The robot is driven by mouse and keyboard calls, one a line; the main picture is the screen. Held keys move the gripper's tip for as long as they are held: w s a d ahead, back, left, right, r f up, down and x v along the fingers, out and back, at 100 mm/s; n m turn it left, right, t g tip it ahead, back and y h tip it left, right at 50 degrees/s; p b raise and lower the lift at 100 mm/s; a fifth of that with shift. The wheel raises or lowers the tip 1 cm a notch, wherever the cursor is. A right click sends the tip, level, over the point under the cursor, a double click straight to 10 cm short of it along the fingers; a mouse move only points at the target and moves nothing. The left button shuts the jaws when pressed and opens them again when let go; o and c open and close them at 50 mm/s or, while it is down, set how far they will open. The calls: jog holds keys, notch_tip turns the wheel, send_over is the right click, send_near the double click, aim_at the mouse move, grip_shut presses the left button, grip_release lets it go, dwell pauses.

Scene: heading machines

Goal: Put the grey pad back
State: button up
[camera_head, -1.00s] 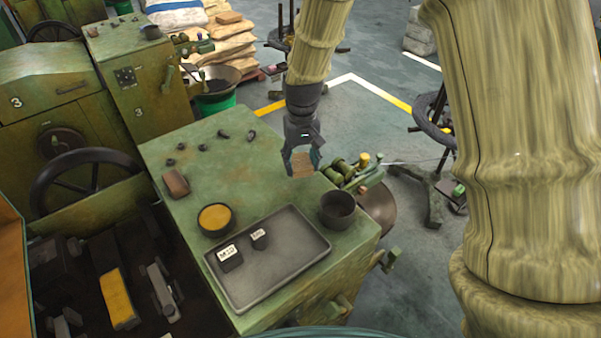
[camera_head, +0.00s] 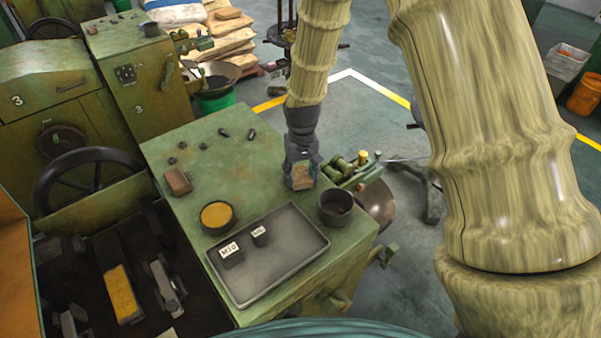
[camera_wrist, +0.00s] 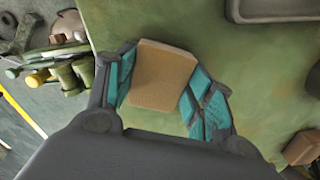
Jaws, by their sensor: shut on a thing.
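My gripper (camera_head: 301,172) is shut on a tan, flat-faced block (camera_head: 303,179). It is near the back right edge of the green machine top (camera_head: 225,160), just behind the dark cup. In the wrist view the block (camera_wrist: 160,75) sits between the teal-padded fingers, with green surface beyond it. I cannot tell whether the block touches that surface. A similar brown block (camera_head: 177,181) lies at the left side of the top, and it also shows in the wrist view (camera_wrist: 303,147). I see no pad that looks clearly grey.
A grey tray (camera_head: 275,280) with two labelled dark blocks lies at the front. A bowl of yellow material (camera_head: 216,215) and a dark cup (camera_head: 335,208) stand near it. Valve fittings (camera_head: 350,172) are close to the gripper's right. The middle of the top is clear.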

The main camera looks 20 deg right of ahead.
aim_at(301, 175)
jog(key=shift+f, duration=0.15)
jog(key=o, duration=1.3)
jog(key=shift+c, duration=0.2)
notch_tip(301, 175, up, 12)
jog(key=b, duration=0.4)
jog(key=shift+r, duration=0.2)
